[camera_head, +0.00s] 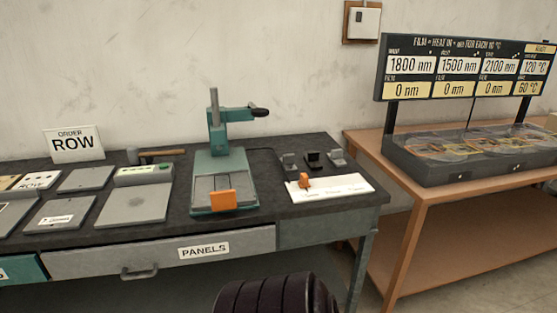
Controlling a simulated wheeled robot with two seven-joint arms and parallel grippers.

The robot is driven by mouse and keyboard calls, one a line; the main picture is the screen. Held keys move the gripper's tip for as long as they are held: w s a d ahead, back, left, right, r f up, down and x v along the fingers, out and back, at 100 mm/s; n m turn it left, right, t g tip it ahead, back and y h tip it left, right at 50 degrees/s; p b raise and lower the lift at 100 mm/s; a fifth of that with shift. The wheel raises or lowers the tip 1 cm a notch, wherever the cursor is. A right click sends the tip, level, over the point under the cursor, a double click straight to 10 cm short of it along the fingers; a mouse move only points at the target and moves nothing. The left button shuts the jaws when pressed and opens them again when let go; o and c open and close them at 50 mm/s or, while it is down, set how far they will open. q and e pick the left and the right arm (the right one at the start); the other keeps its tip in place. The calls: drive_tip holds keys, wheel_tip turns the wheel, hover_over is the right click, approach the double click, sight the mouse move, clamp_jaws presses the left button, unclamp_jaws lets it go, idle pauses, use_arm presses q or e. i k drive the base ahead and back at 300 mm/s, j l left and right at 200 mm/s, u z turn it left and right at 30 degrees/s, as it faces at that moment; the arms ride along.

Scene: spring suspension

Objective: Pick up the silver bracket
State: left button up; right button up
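Several small brackets are at the right end of the dark workbench. A light grey bracket (337,158) stands at the right of a short row along the back and looks the most silver. A black bracket (313,160) stands in the middle, and a darker grey bracket (289,162) at the left. An orange bracket (304,181) sits in front of them on a white labelled card (335,188). The brackets are too small to tell their finish surely. Neither of my grippers is in view.
A teal press (215,170) with an orange front block stands left of the brackets. Grey panels (133,207) and a hammer (160,153) lie farther left. A wooden table (440,190) with a sign display (465,70) stands right. A dark ribbed part shows at the bottom edge.

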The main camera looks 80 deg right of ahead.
sight(287, 161)
drive_tip(key=z, duration=3)
